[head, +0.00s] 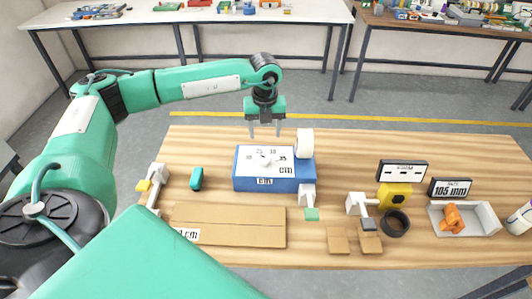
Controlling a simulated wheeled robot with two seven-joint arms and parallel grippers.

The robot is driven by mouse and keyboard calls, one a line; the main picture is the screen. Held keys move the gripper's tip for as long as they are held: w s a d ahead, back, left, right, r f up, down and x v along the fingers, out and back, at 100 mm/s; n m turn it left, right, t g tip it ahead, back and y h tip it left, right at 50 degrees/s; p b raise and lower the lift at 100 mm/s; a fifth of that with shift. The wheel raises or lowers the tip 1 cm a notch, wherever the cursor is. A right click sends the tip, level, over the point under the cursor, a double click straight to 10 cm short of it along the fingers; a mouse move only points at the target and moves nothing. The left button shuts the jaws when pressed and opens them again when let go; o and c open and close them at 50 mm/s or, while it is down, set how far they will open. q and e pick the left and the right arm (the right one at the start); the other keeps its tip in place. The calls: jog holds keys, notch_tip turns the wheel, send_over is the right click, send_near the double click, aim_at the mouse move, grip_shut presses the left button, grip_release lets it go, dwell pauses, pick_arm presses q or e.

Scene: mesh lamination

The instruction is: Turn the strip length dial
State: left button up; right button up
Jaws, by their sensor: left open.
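The strip length dial (264,160) is a white knob on the white top of a blue box (266,184). Numbers are printed around it, among them 25 and 35; I cannot tell for sure where its pointer stands. My left gripper (265,134) hangs with its fingers down, open and empty, above and behind the dial, apart from it. A white roll (305,143) sits at the right end of the box. My right gripper is not in view.
The table's back left is clear.

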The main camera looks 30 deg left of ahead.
aim_at(265, 158)
pick_arm(q)
notch_tip(265, 158, down, 10)
jog(key=p, duration=0.3)
jog(key=shift+r, duration=0.15)
jog(key=shift+f, duration=0.75)
